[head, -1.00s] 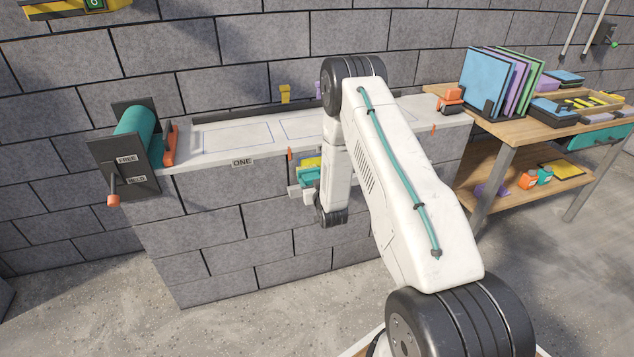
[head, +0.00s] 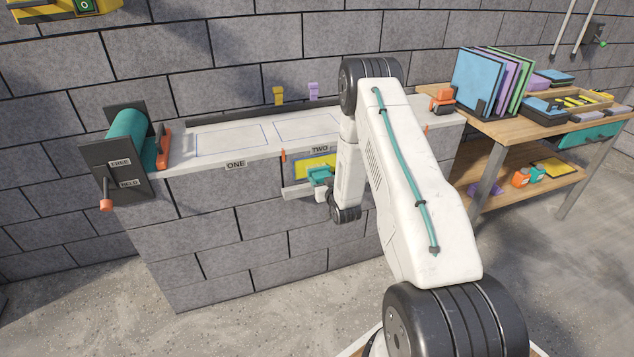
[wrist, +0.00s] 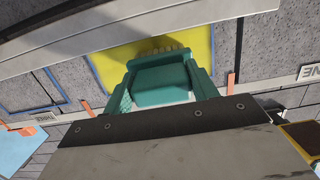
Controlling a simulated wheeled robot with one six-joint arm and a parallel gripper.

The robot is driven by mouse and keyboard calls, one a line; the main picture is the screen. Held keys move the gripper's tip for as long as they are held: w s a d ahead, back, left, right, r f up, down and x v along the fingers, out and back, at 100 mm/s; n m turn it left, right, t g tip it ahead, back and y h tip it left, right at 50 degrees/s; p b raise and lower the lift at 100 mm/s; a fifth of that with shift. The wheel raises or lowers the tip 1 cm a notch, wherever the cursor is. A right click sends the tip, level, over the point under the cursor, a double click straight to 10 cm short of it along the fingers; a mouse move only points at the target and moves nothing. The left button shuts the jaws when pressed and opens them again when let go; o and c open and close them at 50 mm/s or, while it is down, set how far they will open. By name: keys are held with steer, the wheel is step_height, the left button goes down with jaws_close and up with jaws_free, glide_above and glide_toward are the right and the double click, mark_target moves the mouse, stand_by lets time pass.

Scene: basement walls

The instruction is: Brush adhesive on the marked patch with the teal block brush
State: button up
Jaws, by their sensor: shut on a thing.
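My gripper (wrist: 161,88) is shut on the teal block brush (wrist: 160,76), whose pale bristle tips point at a yellow patch (wrist: 113,62) on the wall front. The wrist view is upside down. In the head view the brush (head: 320,175) is at the lower part of the yellow patch (head: 312,164), under the label TWO (head: 320,149). The patch sits inside a blue outline. The brush covers part of it, and my arm hides its right side. I cannot tell whether the bristles touch it.
A pale ledge (head: 240,148) with blue outlined areas tops the block wall. A roller (head: 128,135) with a FREE/HELD plate stands at its left end. A narrow lip (head: 297,193) runs below the patch. A wooden bench (head: 500,138) with coloured panels stands right.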

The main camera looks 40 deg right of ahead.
steer(key=shift+s+d+r, duration=0.1)
steer(key=shift+s+d, duration=0.05)
steer(key=shift+d, duration=0.65)
steer(key=shift+s+d+r, duration=0.1)
steer(key=shift+s+d, duration=0.1)
steer(key=shift+d, duration=0.55)
steer(key=shift+s+d, duration=0.15)
steer(key=shift+d, duration=0.65)
steer(key=shift+c, duration=0.5)
steer(key=d, duration=0.1)
steer(key=s+d, duration=0.1)
steer(key=d, duration=0.1)
steer(key=s+d, duration=0.1)
steer(key=d, duration=0.1)
steer(key=shift+f, duration=0.25)
steer(key=r+v, duration=0.1)
steer(key=v, duration=0.8)
steer(key=shift+r, duration=0.4)
